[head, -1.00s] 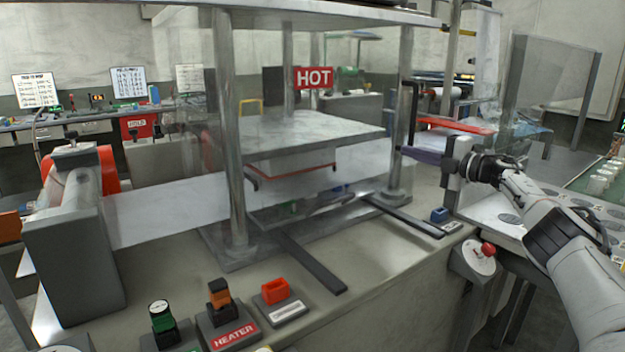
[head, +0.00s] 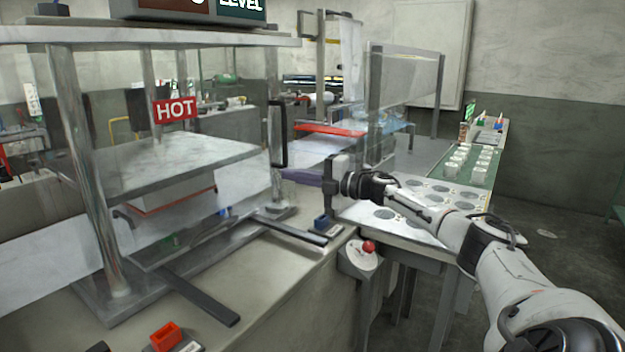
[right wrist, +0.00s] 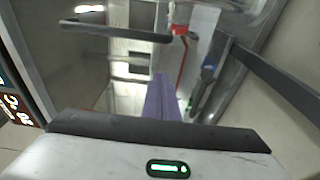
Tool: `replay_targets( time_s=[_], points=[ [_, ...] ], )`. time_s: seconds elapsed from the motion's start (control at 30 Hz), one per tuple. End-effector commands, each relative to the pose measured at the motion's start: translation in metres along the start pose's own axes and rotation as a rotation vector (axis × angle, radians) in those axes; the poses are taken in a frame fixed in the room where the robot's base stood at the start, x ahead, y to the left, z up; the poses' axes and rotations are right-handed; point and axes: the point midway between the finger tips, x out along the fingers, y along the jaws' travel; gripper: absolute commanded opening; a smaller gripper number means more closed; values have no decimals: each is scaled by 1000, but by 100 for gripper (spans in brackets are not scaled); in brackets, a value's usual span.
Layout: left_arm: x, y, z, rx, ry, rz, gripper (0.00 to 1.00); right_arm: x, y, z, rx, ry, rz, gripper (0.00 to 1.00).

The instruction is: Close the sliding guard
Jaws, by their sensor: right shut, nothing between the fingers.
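The clear guard is hard to make out at the press; its dark upright handle (head: 279,133) stands by the right front post. The handle also shows as a dark bar in the right wrist view (right wrist: 117,30). My right gripper (head: 290,177) is shut and empty, with its purple fingers pointing left just below the handle's lower end. In the right wrist view the shut fingers (right wrist: 161,90) appear apart from the handle bar. The head view does not settle the depth between them. My left gripper is not in view.
The press plate (head: 175,165) hangs under a red HOT sign (head: 175,109). Dark rails (head: 290,230) reach toward the front. A red button (head: 368,247) and a blue block (head: 321,222) are near my right arm. A clear panel (head: 405,85) stands behind it.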

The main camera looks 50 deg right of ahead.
Motion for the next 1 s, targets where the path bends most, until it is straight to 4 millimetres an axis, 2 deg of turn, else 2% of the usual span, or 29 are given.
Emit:
replay_targets(
  time_s=[0.1, 0.4, 1.0],
  points=[
    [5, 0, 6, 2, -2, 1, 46, -16, -5, 2, -3, -3, -7, 0],
    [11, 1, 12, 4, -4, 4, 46, -41, -5, 2, -1, -5, -6, 0],
    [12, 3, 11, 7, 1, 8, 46, -48, 0, 0, -1, -1, 0, 0]
  ],
)
